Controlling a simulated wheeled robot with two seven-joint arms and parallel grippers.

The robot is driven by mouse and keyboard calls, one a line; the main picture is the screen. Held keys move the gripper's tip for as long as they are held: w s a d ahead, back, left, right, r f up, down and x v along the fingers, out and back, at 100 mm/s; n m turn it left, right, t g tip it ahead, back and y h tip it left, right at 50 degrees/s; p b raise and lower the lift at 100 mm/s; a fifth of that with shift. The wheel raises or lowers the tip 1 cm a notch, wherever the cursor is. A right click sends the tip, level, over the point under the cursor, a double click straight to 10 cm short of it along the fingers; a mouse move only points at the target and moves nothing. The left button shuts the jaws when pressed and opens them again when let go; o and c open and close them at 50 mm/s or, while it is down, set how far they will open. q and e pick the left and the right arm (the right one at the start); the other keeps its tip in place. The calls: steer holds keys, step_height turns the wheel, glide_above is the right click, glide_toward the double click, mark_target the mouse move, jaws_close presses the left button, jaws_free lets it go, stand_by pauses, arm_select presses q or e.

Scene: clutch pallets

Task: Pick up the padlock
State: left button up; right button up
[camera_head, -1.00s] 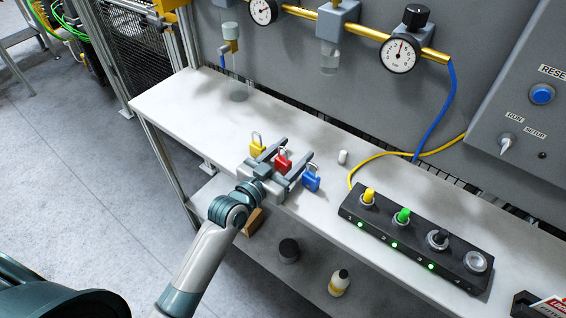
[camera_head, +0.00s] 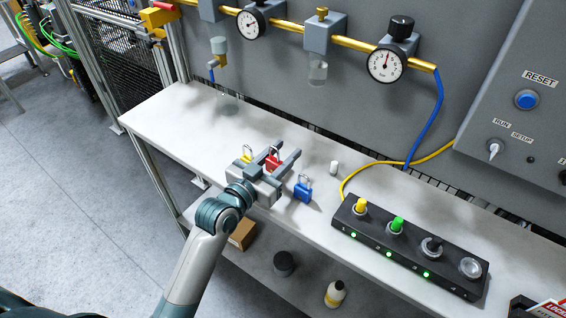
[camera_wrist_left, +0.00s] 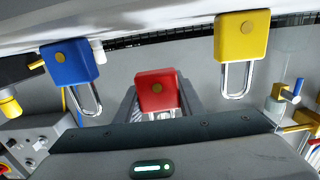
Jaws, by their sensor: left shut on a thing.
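Three padlocks are at the workbench (camera_head: 170,125): yellow (camera_head: 246,155), red (camera_head: 271,163) and blue (camera_head: 303,191). My left gripper (camera_head: 283,158) is shut on the red padlock, which sits between its fingers, a little above the bench top. The yellow padlock is just left of the gripper, partly hidden by it. The blue padlock stands on the bench just right of it. In the left wrist view, the picture is upside down: the red padlock (camera_wrist_left: 157,90) is between the fingers, with blue (camera_wrist_left: 69,62) on the left and yellow (camera_wrist_left: 241,36) on the right. My right gripper is not in view.
A black button box (camera_head: 410,250) with lit green lamps is to the right. A small white cylinder (camera_head: 334,168) stands behind the blue padlock. A wall with gauges (camera_head: 386,65) and a yellow pipe rises behind. The bench's left part is clear.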

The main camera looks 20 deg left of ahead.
arm_select(q)
steer(key=shift+r, duration=2.8)
steer(key=s+a+n+t+y, duration=0.1)
steer(key=s+a+n+y, duration=0.3)
steer(key=s+a+y, duration=0.1)
steer(key=shift+s+a+r+y, duration=0.2)
steer(key=shift+s+a+y, duration=0.1)
steer(key=shift+s+y, duration=0.25)
steer(key=shift+d, duration=0.1)
